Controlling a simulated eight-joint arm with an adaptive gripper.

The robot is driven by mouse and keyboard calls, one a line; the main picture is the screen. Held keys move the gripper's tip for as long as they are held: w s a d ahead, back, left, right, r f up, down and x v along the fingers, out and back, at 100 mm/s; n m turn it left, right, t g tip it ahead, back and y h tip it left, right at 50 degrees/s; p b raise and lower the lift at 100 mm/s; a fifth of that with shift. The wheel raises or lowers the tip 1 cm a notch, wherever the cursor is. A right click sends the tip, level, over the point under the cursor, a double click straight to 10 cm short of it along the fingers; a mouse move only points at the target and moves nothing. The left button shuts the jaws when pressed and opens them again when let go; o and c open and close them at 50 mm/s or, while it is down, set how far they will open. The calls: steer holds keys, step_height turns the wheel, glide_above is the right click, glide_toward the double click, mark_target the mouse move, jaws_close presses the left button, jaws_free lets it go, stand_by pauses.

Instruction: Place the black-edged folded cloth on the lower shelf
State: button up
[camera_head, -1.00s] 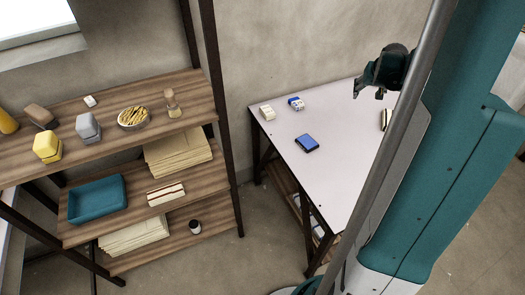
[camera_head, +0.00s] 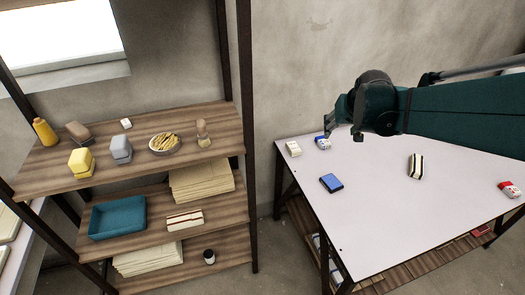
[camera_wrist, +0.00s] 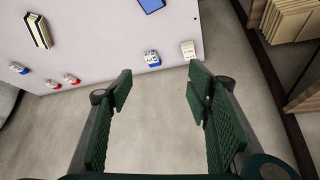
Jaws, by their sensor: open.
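The black-edged folded cloth (camera_head: 416,167), a small cream bundle with dark edges, lies on the white table (camera_head: 375,215), right of its middle. It also shows at the upper left of the wrist view (camera_wrist: 38,31). My gripper (camera_head: 339,130) is open and empty, above the back left of the table and apart from the cloth. In the wrist view its green fingers (camera_wrist: 160,84) stand wide apart with only floor between them. The wooden rack at the left has a middle shelf (camera_head: 150,233) and a lowest shelf (camera_head: 232,248).
The middle shelf holds a teal tray (camera_head: 118,216), a red-edged folded cloth (camera_head: 184,219) and a cream stack (camera_head: 201,181). The lowest holds another stack (camera_head: 148,259) and a dark jar (camera_head: 209,257). Blue (camera_head: 331,183), cream (camera_head: 293,149) and red-and-white (camera_head: 509,189) items lie on the table.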

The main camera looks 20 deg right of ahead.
steer(key=s+a+n+y, duration=0.1)
steer(key=s+a+n, duration=0.1)
steer(key=s+a, duration=0.7)
steer(key=s+a+n+y, duration=0.1)
steer(key=s+a, duration=0.8)
steer(key=a, duration=1)
steer(key=shift+s+f+n+t+y, duration=0.2)
steer(key=shift+s+n+t+y, duration=0.15)
steer(key=shift+n, duration=0.25)
steer(key=shift+o, duration=0.3)
